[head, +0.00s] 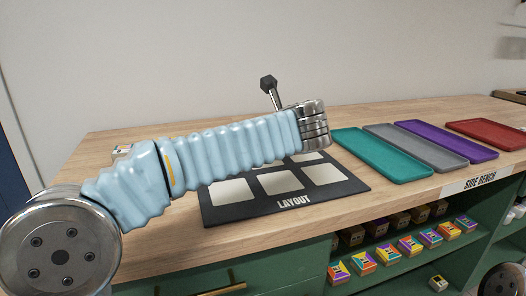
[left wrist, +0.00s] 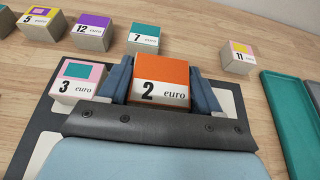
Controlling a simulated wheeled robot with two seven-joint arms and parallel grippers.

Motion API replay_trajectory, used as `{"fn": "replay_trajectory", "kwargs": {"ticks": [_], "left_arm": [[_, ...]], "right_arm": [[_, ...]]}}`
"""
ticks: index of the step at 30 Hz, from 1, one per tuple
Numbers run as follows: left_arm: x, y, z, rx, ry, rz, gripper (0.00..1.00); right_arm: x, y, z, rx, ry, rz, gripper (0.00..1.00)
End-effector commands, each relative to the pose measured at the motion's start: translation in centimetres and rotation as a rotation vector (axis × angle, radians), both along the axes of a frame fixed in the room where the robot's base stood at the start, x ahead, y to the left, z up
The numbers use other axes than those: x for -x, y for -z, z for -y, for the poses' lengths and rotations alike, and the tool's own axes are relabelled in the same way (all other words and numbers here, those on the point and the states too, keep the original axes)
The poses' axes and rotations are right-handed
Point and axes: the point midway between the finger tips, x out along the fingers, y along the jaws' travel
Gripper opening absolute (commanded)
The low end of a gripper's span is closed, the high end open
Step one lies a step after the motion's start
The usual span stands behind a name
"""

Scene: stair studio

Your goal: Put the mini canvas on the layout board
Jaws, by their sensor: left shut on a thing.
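An orange mini canvas marked "2 euro" (left wrist: 160,75) is between the fingers of my left gripper (left wrist: 160,85) in the left wrist view. The gripper is shut on it, over the far part of the dark layout board (left wrist: 35,130). I cannot tell whether the canvas touches the board. In the head view the board (head: 290,211) lies on the bench with pale cells showing in its near row. My arm hides its far part, the canvas and the gripper there. A pink-and-teal canvas marked "3" (left wrist: 78,82) stands on the board, left of the gripper. My right gripper is not in view.
Canvases marked 5 (left wrist: 40,23), 12 (left wrist: 93,32), 7 (left wrist: 143,38) and 11 (left wrist: 236,57) stand on the wood beyond the board. A teal tray (head: 380,155), grey tray (head: 415,146), purple tray (head: 447,140) and red tray (head: 488,134) lie to the right. Shelves below hold several small boxes.

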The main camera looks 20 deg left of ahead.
Motion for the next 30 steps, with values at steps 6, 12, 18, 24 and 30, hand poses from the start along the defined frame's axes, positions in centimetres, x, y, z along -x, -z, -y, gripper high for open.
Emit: {"fn": "replay_trajectory", "kwargs": {"ticks": [6, 12, 18, 24, 30], "left_arm": [[-1.7, 2.6, -0.7, -0.003, -0.002, -0.003, 0.34], [-1.5, 5.0, -0.6, -0.001, 0.000, 0.001, 0.34], [-1.5, 4.9, -0.6, 0.000, 0.000, 0.001, 0.34], [-1.5, 5.2, -0.5, 0.000, 0.000, 0.001, 0.74], [-1.5, 5.2, -0.6, 0.001, 0.000, 0.001, 0.89]], "right_arm": [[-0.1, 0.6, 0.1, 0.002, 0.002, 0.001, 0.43], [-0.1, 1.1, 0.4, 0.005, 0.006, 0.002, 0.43], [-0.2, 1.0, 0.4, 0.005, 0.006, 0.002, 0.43], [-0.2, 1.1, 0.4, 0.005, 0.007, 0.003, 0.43], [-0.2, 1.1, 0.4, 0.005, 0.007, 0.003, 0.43]]}}
